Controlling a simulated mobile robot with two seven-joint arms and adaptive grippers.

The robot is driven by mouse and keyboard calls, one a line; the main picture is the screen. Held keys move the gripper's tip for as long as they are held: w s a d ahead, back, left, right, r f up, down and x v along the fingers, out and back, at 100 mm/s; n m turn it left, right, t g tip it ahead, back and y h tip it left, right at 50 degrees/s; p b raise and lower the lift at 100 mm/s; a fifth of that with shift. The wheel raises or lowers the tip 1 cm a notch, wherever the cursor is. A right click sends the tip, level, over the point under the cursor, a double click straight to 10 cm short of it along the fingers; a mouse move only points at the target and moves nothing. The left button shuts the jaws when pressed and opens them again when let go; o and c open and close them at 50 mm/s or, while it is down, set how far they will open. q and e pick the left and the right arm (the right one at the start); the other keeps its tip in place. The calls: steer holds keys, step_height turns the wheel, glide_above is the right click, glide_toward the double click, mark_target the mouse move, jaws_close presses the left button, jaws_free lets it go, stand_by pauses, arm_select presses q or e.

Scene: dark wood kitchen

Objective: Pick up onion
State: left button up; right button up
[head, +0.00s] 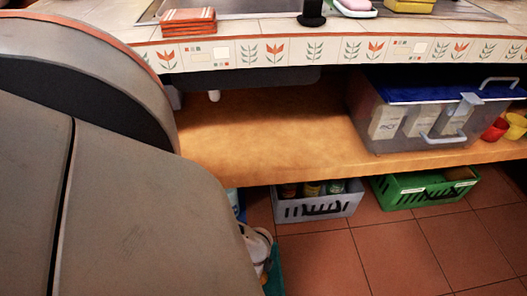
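No onion can be made out in the head view. Neither of my grippers shows. A large grey part of my own body fills the left side of the picture and hides what lies behind it.
A tiled counter (335,51) runs along the top, with a wooden shelf (260,135) below. A clear bin (390,143) with a blue lid stands on the shelf at right. A grey basket (318,208) and green crate (420,190) sit below. The tiled floor (400,255) at lower right is clear.

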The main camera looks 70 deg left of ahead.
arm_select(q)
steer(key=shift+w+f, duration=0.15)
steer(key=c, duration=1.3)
